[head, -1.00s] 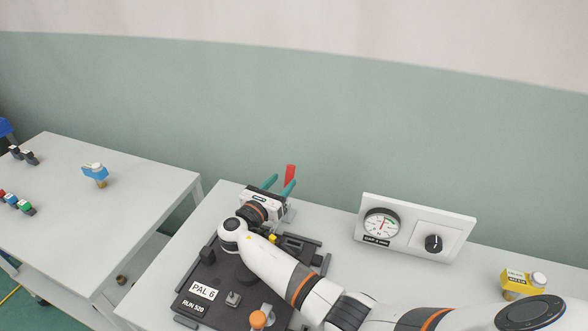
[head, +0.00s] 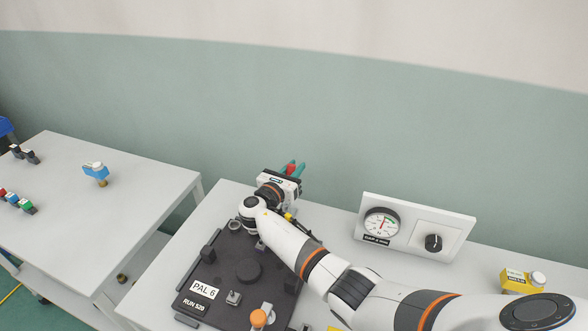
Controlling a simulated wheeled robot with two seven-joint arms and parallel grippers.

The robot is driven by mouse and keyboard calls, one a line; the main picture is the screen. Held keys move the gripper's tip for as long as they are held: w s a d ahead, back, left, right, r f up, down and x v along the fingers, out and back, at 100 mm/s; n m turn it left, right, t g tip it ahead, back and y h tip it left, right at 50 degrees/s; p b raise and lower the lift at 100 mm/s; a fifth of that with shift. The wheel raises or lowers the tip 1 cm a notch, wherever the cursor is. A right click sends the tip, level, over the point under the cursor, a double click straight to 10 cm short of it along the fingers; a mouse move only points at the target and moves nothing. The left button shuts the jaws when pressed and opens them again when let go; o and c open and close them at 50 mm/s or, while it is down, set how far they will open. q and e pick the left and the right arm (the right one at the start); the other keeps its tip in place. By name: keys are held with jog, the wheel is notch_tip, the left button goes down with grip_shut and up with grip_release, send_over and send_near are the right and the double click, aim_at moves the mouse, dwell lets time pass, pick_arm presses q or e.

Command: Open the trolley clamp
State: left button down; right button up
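A red lever (head: 290,169), which looks like the clamp handle, shows at the back of the right table, behind the dark plate marked PAL 6. My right gripper (head: 292,170) reaches over the plate to it. The lever's lower part and the rest of the clamp are hidden behind the gripper body. My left gripper is not in view.
The dark plate (head: 213,278) carries a round black disc and an orange-topped knob (head: 258,318). A gauge panel (head: 418,228) stands right of my arm, with a yellow device (head: 522,281) farther right. Another table (head: 95,215) with small coloured parts stands at left.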

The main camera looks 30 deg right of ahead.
grip_shut()
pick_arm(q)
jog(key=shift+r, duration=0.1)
